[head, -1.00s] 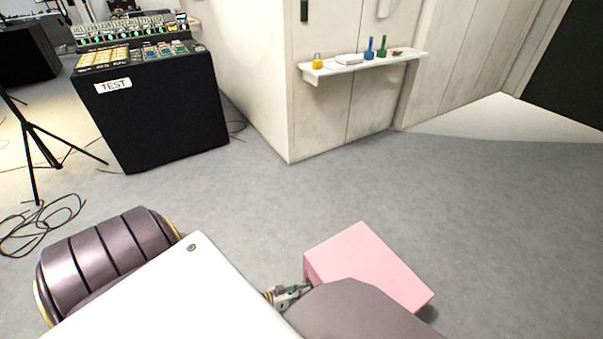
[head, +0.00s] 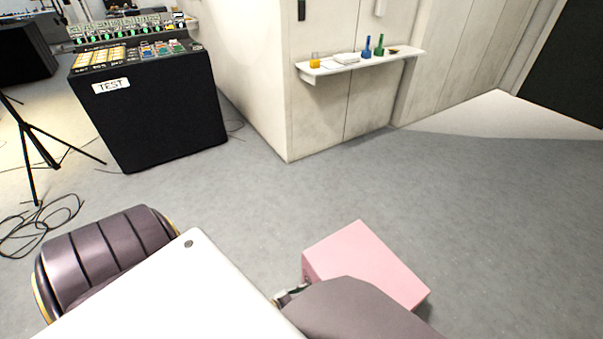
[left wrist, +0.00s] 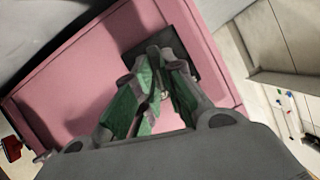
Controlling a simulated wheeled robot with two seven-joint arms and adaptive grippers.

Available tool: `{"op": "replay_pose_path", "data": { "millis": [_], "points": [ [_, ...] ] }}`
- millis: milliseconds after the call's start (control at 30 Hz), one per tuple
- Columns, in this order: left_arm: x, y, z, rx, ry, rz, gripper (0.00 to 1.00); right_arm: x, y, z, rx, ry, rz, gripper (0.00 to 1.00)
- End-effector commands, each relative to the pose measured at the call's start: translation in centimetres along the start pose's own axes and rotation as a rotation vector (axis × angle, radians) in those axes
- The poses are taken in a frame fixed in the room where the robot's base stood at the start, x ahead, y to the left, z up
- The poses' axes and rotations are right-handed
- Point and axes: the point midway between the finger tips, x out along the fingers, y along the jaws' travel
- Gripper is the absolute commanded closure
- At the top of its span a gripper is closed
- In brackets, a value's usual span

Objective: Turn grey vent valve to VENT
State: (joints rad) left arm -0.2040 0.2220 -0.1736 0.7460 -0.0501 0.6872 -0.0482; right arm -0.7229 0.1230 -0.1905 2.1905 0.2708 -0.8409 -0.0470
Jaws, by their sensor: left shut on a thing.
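The pink box (head: 365,264) stands at the lower middle of the head view. In the left wrist view its pink face (left wrist: 75,85) carries a dark square plate (left wrist: 183,42). My left gripper (left wrist: 161,84), with green pads, is at this plate, its fingers close together. A small grey piece (left wrist: 164,94), seemingly the vent valve, shows between the fingertips; the fingers hide most of it, so its setting cannot be read. In the head view only a bit of my left gripper (head: 288,295) shows at the box's left side. My right gripper is not in view.
A red part (left wrist: 12,148) is at the left edge of the wrist view. A wall shelf (head: 355,63) holds small bottles. A black TEST console (head: 160,110) and a tripod (head: 38,140) stand at the left. The grey floor between is clear.

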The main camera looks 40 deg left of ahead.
Motion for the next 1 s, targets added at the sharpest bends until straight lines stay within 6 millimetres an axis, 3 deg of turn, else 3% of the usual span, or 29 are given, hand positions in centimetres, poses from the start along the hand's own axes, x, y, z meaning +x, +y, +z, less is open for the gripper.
{"op": "replay_pose_path", "data": {
  "millis": [600,1000],
  "points": [
    [-0.1,0.7,0.3,0.310,-0.002,-0.130,1.00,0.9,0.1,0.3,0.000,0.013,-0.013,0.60],
    [-0.1,0.7,0.2,0.388,-0.001,-0.160,1.00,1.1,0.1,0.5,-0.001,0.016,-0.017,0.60]
  ]
}}
